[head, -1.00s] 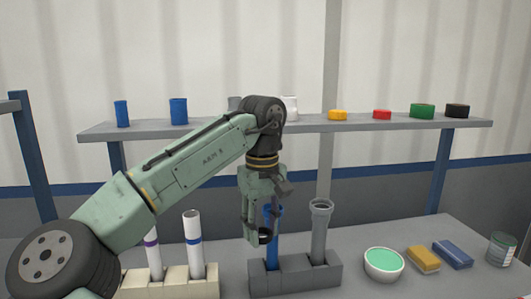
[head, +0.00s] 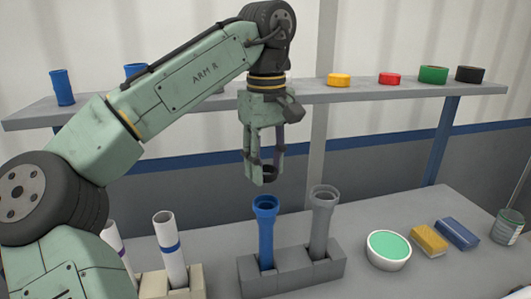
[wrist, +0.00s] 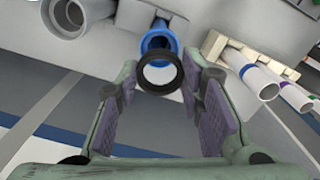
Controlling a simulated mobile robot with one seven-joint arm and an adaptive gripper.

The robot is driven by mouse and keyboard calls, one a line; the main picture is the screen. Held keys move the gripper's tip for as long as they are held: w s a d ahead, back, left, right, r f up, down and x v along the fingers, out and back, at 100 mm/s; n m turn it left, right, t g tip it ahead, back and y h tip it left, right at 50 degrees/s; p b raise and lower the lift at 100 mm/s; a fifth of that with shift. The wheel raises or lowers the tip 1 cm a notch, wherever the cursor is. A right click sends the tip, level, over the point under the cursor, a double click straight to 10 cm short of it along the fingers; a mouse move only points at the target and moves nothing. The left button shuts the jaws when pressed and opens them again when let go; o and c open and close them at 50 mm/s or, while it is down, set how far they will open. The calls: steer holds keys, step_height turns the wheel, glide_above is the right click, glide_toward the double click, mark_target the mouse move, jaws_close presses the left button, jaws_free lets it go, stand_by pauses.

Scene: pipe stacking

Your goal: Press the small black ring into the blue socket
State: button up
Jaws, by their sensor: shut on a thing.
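My gripper (head: 264,176) is shut on the small black ring (head: 269,172), which hangs between its fingertips. The ring also shows in the wrist view (wrist: 160,73), with its opening visible. The blue socket (head: 265,203) is the flared open top of an upright blue pipe in a grey block (head: 290,277). In the head view the ring is above the blue socket, apart from it by a small gap. In the wrist view the blue socket (wrist: 158,37) lies just beyond the ring and is partly covered by it.
A grey socketed pipe (head: 323,220) stands right beside the blue one. White pipes (head: 170,250) stand in a beige block at left. A shelf (head: 300,98) runs behind.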

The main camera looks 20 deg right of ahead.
steer(key=shift+f+b, duration=0.5)
steer(key=shift+f, duration=2)
steer(key=shift+p, duration=0.35)
steer(key=shift+f, duration=0.25)
steer(key=o, duration=0.9)
steer(key=o, duration=0.4)
steer(key=shift+r, duration=0.1)
